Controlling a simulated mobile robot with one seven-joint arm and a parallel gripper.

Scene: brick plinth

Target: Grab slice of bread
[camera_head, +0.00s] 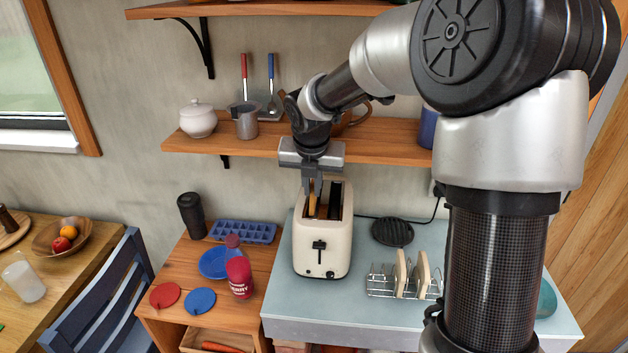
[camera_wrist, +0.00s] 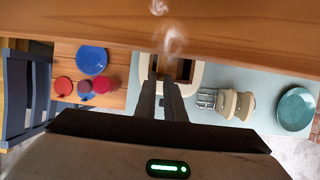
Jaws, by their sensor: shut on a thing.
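The cream toaster (camera_head: 322,240) stands upright on the light blue counter, with two slots on top. A golden-brown slice of bread (camera_head: 312,205) shows in its left slot. My gripper (camera_head: 314,188) points down at that slot, shut on the slice's top edge. In the wrist view the toaster (camera_wrist: 197,76) is beyond the fingers (camera_wrist: 162,103), which hide most of the slot. Two more slices of bread (camera_head: 423,274) stand in a wire rack (camera_head: 380,284) right of the toaster.
A wooden shelf (camera_head: 390,133) runs close behind my wrist, bearing a white sugar pot (camera_head: 198,120) and a metal jug (camera_head: 244,121).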

